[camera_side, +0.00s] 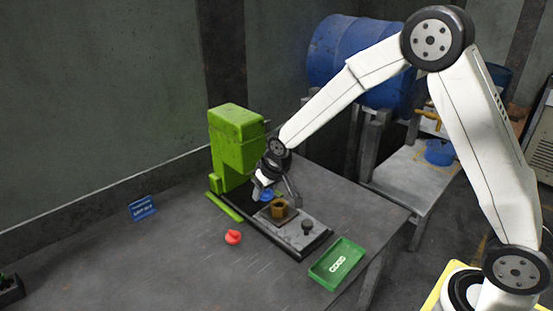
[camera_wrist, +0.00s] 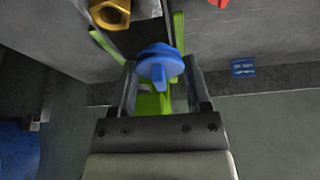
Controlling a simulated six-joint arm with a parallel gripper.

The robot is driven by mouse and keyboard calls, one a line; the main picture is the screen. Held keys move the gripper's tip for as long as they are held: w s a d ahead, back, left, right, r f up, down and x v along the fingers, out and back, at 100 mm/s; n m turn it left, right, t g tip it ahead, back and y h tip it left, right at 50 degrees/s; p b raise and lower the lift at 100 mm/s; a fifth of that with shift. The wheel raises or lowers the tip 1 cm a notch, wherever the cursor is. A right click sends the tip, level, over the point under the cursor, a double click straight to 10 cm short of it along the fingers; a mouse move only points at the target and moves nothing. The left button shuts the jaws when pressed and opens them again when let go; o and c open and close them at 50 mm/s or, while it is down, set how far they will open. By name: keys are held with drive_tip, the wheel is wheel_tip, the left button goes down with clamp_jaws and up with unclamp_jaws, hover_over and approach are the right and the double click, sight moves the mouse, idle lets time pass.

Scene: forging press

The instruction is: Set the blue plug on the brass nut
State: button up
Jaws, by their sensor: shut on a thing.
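The blue plug (camera_wrist: 160,65) is held between the two fingers of my gripper (camera_wrist: 158,82) in the wrist view. In the side view my gripper (camera_side: 268,186) is low over the press bed, and part of the blue plug (camera_side: 267,195) shows beneath it. The brass nut (camera_side: 279,209) sits on a plate on the press bed, just right of and nearer than the plug. The nut also shows at the top edge of the wrist view (camera_wrist: 110,10), partly cut off. The plug is apart from the nut.
The green press (camera_side: 236,140) stands behind my gripper. A dark knob (camera_side: 307,227) is on the press bed. A red piece (camera_side: 233,237) lies on the table to the left. A green tray (camera_side: 338,262) is at the right. A blue sign (camera_side: 142,208) is at the far left.

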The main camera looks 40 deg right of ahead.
hover_over(276, 203)
drive_tip(key=s, duration=0.2)
drive_tip(key=shift+w+a+f, duration=0.1)
drive_tip(key=shift+w+f, duration=0.15)
drive_tip(key=shift+f, duration=0.05)
drive_tip(key=shift+f, duration=0.15)
drive_tip(key=shift+f, duration=1.85)
drive_tip(key=shift+f, duration=0.75)
drive_tip(key=o, duration=0.8)
drive_tip(key=shift+r, duration=0.2)
drive_tip(key=shift+v, duration=3.3)
